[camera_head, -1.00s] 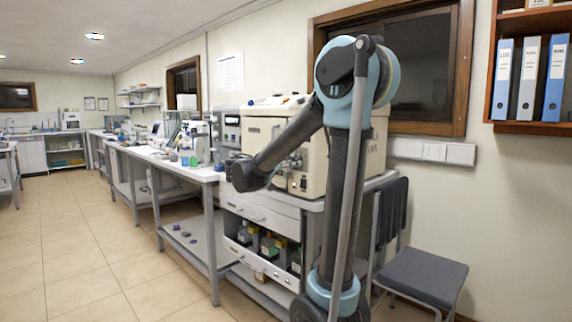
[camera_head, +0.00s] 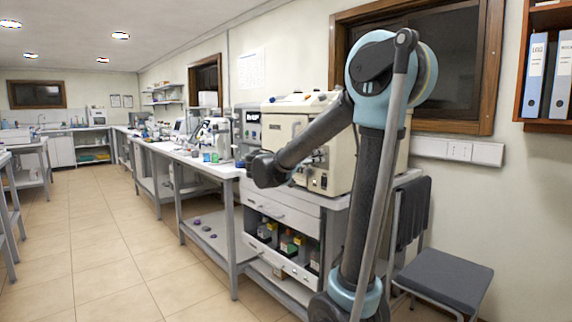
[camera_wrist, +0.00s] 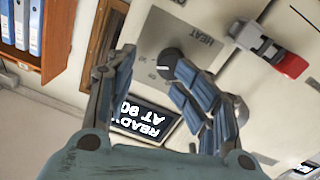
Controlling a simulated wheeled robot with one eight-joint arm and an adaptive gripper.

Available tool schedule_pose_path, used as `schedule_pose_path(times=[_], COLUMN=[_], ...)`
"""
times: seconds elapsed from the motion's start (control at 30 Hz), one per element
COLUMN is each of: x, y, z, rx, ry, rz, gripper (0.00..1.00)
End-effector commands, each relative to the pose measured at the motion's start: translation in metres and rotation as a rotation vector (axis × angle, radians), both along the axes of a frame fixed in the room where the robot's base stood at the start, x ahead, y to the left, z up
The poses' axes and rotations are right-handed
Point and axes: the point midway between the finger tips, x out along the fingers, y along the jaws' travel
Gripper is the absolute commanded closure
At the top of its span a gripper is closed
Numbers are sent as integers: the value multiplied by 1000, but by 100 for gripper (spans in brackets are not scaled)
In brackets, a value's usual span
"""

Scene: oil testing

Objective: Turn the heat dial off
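The heat dial (camera_wrist: 167,58) is a small dark round knob with a pale edge on the machine's panel in the wrist view, beside the printed word HEAT (camera_wrist: 203,33). My gripper (camera_wrist: 150,62) is open, its two fingers apart. The dial shows between the fingertips, close to the right finger; I cannot tell whether they touch. The right finger may cover part of it. The cream machine (camera_head: 287,128) stands on the bench in the head view. My gripper is at its front there, mostly hidden by my wrist; the dial cannot be made out.
A lit display (camera_wrist: 147,117) reading READY AT 90 shows between the fingers. A red-tipped fitting (camera_wrist: 290,66) sticks out from the panel at upper right. A chair (camera_head: 440,275) stands right of the bench. The tiled floor (camera_head: 90,240) at left is clear.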

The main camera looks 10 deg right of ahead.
Motion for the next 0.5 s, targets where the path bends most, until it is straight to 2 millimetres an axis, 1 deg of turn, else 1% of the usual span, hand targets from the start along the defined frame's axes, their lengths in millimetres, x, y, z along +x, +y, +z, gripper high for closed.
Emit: schedule_pose_path(times=[0.2, 0.5], x=[-8, -17], y=[14, 28], z=[0, 0], rx=[0, 0], ry=[-1, -1], rz=[3, 2], gripper=[52, 52])
